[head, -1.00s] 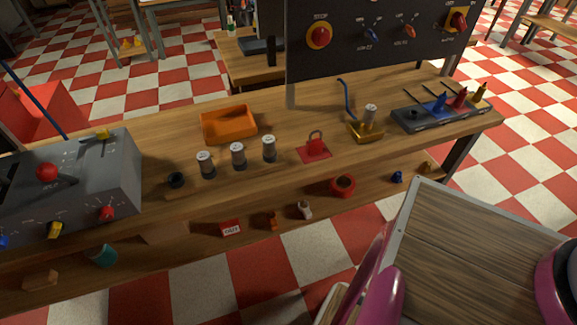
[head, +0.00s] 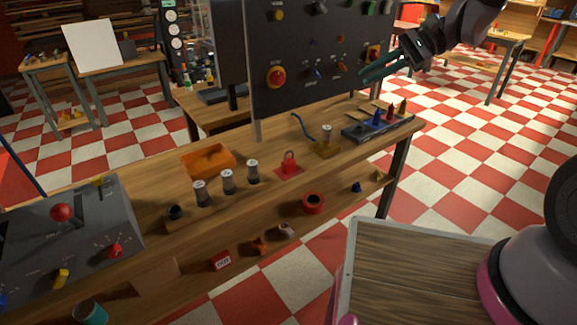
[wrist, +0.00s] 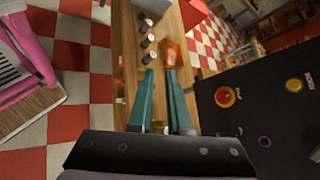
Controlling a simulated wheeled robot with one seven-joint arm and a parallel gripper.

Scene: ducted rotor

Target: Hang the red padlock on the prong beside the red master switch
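The red padlock (head: 289,167) stands upright, shackle up, on a small red mat (head: 281,174) on the wooden workbench. The dark panel (head: 318,45) rises from the bench's back edge. It carries a red knob on a yellow plate (head: 276,77) at its lower left and another red switch on yellow (head: 374,54) at its lower right. I cannot tell which is the master switch, nor make out a prong. My gripper (head: 366,76) is raised in front of the panel's right side, well away from the padlock. In the wrist view its teal fingers (wrist: 160,70) are apart with nothing between them.
A grey control box (head: 70,240) stands at left. The lower shelf holds a red ring (head: 313,203).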

